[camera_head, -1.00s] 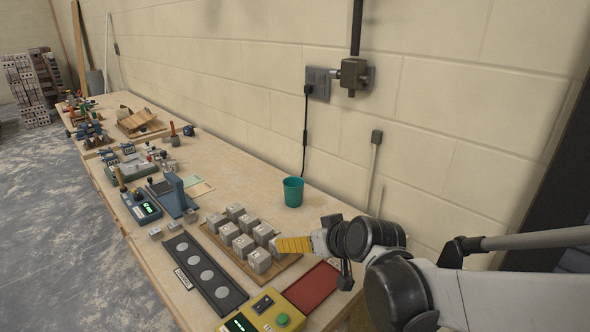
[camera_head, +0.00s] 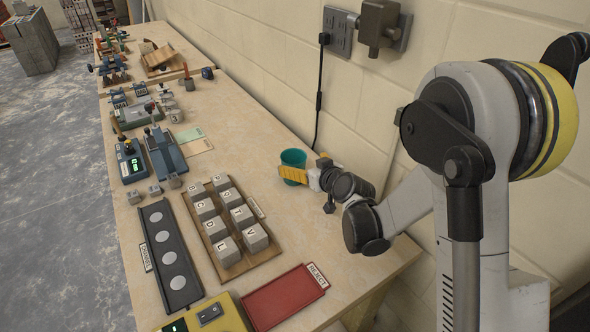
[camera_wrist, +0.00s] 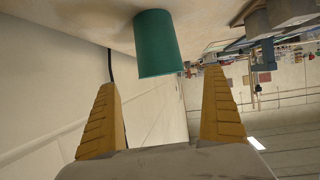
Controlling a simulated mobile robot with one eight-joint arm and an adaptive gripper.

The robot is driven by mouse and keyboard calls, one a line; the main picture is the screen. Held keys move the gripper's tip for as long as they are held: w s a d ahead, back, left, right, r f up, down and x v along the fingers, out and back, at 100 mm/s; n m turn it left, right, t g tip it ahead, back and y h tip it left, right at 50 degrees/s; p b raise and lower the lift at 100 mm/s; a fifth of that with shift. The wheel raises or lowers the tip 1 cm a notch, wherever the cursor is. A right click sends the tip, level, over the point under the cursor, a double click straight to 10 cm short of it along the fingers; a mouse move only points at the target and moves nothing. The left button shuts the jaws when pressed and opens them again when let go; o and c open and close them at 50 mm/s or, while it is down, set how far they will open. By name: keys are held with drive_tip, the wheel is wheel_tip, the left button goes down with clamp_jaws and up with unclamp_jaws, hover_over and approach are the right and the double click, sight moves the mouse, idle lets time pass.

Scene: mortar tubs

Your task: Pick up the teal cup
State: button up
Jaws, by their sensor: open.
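The teal cup (camera_head: 294,158) stands upright on the workbench (camera_head: 262,143) near the wall. Its lower front is partly hidden by my gripper's yellow fingers in the head view. My gripper (camera_head: 284,172) is at the near side of the cup. In the wrist view, which is upside down, the cup (camera_wrist: 158,44) lies ahead of the open fingers, roughly between their lines. My gripper (camera_wrist: 166,90) shows two ridged yellow fingers spread wide with nothing between them. I cannot tell whether a finger touches the cup.
A wooden board with several lettered grey blocks (camera_head: 228,218) lies left of my gripper. A red reject tray (camera_head: 285,298) is at the bench's near end. A black cable (camera_head: 318,100) hangs down the wall behind the cup. Bench space left of the cup is clear.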

sight(289, 156)
drive_tip(key=b+x, duration=0.2)
drive_tip(key=x, duration=0.5)
drive_tip(key=shift+f, duration=0.2)
drive_tip(key=shift+r, duration=0.15)
drive_tip(key=shift+c, duration=0.3)
drive_tip(key=c, duration=1.4)
